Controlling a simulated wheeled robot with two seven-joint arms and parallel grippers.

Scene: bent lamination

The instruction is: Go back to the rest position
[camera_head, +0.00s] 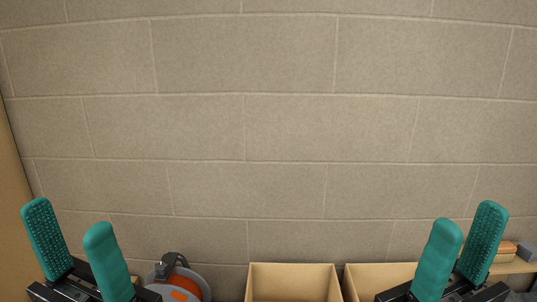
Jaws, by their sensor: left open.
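My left gripper (68,220) is at the lower left with its two teal fingers pointing up and spread apart. It is open, with nothing between the fingers. My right gripper (467,218) is at the lower right, also with teal fingers pointing up. A gap shows between its fingers, and it holds nothing that I can see. Both grippers stand in front of the block wall. The rest of both arms is below the frame.
A grey and orange round device (185,284) stands right of my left gripper. An open cardboard box (293,270) is at the bottom centre, with a second box (372,274) beside it. An orange-brown object (503,250) lies behind my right gripper. The grey block wall (270,130) fills the background.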

